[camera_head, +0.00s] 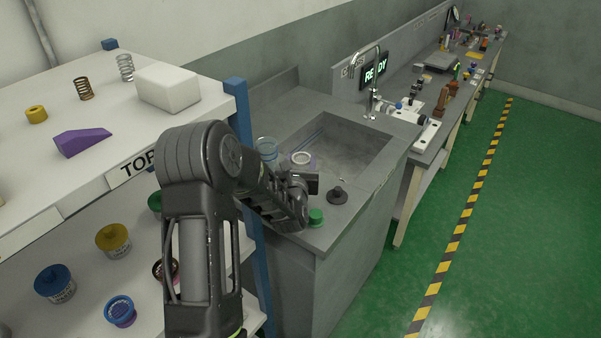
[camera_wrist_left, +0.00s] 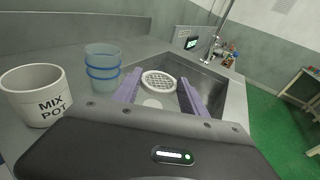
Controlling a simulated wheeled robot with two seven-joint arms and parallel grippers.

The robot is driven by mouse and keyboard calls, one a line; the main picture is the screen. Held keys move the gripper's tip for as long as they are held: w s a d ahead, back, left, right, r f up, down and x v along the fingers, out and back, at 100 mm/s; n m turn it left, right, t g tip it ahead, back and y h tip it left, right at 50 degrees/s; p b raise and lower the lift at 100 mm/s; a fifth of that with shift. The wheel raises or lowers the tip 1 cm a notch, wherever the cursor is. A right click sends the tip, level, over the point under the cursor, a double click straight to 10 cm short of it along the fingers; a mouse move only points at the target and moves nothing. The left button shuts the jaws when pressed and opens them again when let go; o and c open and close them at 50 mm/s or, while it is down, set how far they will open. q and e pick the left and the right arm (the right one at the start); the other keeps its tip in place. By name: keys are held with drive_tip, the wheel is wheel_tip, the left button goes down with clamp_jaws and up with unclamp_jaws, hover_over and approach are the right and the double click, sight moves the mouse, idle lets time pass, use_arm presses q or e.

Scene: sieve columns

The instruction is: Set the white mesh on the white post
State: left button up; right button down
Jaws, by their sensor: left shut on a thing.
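The white mesh (camera_wrist_left: 158,82), a round sieve with a pale rim, sits between the purple fingers of my left gripper (camera_wrist_left: 160,92) in the left wrist view. In the head view the mesh (camera_head: 302,158) shows at the end of my left arm, at the sink's near-left edge. My left gripper (camera_head: 301,168) is shut on it. A pale round shape (camera_wrist_left: 152,103) lies just behind the mesh between the fingers; I cannot tell whether it is the white post. No white post shows clearly in the head view. My right gripper is not in view.
Clear blue-rimmed cups (camera_wrist_left: 102,62) and a white mix pot (camera_wrist_left: 36,95) stand left of the gripper. The sink (camera_head: 350,138) is open. A shelf (camera_head: 60,225) with jars is left.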

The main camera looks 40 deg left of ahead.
use_arm(q)
wheel_tip(320, 180, down, 4)
drive_tip(key=shift+r+p, duration=0.1)
drive_tip(key=shift+p, duration=0.35)
drive_tip(key=shift+f, duration=0.2)
drive_tip(key=shift+f+b, duration=0.15)
drive_tip(key=shift+b, duration=0.15)
drive_tip(key=o, duration=1.3)
